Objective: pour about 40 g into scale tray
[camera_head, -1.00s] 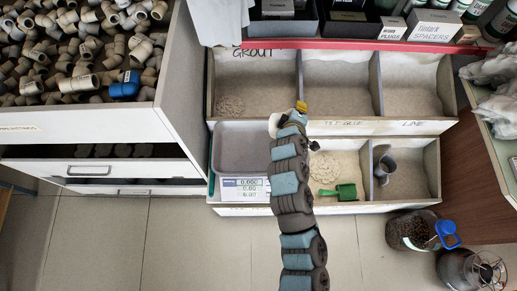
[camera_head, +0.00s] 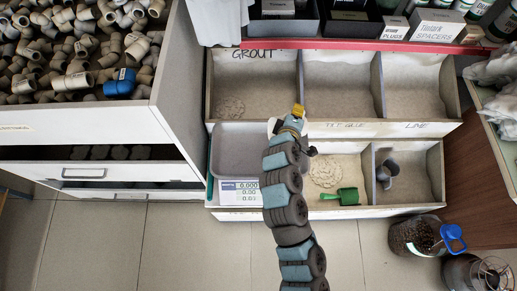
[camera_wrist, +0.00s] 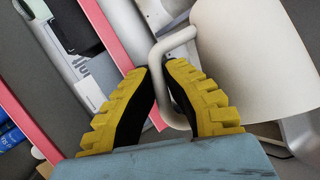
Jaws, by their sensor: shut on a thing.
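My gripper (camera_wrist: 160,70) is shut on the handle of a white cup-like vessel (camera_wrist: 255,60), which fills the upper right of the wrist view. In the head view my gripper (camera_head: 298,114) is above the bins, right of the scale tray. Only a small pale edge of the vessel shows there beside my arm; its contents are hidden. The grey scale tray (camera_head: 238,148) sits on the scale at the left of the lower bin row.
Bins of pale powder lie behind and right of the tray, with dividers (camera_head: 377,85). A green scoop (camera_head: 340,196) and a grey cup (camera_head: 386,170) lie in the lower bins. A drawer cabinet (camera_head: 100,168) stands left.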

